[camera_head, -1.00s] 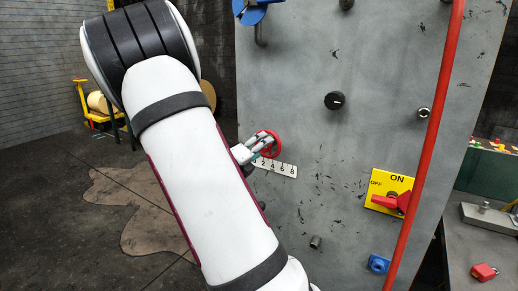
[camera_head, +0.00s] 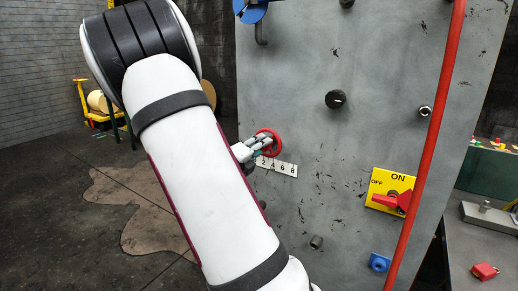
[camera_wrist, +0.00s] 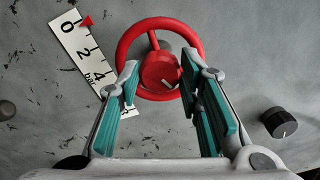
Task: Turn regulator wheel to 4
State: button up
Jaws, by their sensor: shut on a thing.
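The red regulator wheel (camera_wrist: 193,35) is mounted on the grey panel, with a red hub and a spoke toward the top in the wrist view. It also shows in the head view (camera_head: 277,147). My gripper (camera_wrist: 160,80) is at the wheel, its teal-padded fingers on either side of the hub at the lower rim, shut on the wheel. The white scale plate (camera_wrist: 80,50) lies left of the wheel, partly hidden by the left finger. A small red pointer (camera_wrist: 87,20) is beside the 0 mark.
A black knob (camera_wrist: 279,122) is to the right of the wheel in the wrist view. On the panel in the head view are a yellow ON/OFF plate (camera_head: 380,185) with a red switch, a red vertical pipe (camera_head: 427,140) and a blue fitting (camera_head: 379,263).

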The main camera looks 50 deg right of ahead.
jog(key=n+p, duration=0.1)
jog(key=n, duration=0.8)
jog(key=n+p, duration=0.2)
jog(key=n, duration=0.8)
jog(key=n+p, duration=0.1)
jog(key=n, duration=0.9)
jog(key=shift+s+f+p, duration=0.3)
jog(key=n, duration=0.9)
jog(key=shift+s, duration=0.1)
jog(key=n+p, duration=0.3)
jog(key=n, duration=0.6)
jog(key=n+p, duration=0.3)
jog(key=n, duration=0.7)
jog(key=r+n+p, duration=0.1)
jog(key=n+p, duration=0.2)
jog(key=n, duration=0.7)
jog(key=shift+w, duration=0.2)
